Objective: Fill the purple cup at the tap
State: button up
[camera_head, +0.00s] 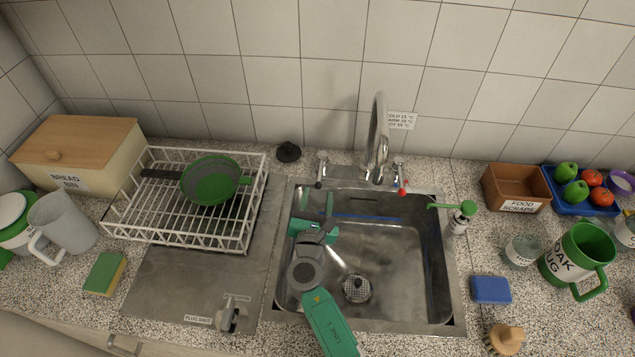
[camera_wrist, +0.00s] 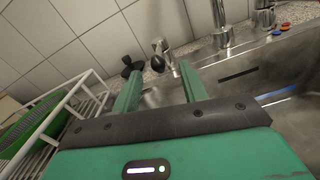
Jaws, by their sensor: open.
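A purple round-rimmed thing (camera_head: 622,182), likely the purple cup, sits at the far right edge, partly cut off by the frame. The tap (camera_head: 378,140) is a curved metal spout behind the sink, with a black-tipped handle (camera_head: 320,172) on its left and a red-tipped handle (camera_head: 402,182) on its right. The spout's base (camera_wrist: 222,30) and the black-tipped handle (camera_wrist: 160,55) also show in the wrist view. My gripper (camera_head: 316,207) is over the left part of the sink, below the black-tipped handle. Its fingers (camera_wrist: 158,85) are apart with nothing between them.
The steel sink (camera_head: 400,270) has a drain strainer (camera_head: 356,288). A white dish rack (camera_head: 180,235) holds a green pan at left. At right stand a soap dispenser (camera_head: 462,218), blue sponge (camera_head: 491,290), green mug (camera_head: 580,260), food scraps box (camera_head: 515,187) and blue fruit tray (camera_head: 575,207).

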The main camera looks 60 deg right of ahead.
aim_at(320, 174)
jog(key=b+x, duration=0.2)
jog(key=x, duration=0.6)
jog(key=shift+w+a+b, duration=0.1)
jog(key=shift+b, duration=0.2)
jog(key=shift+r, duration=0.1)
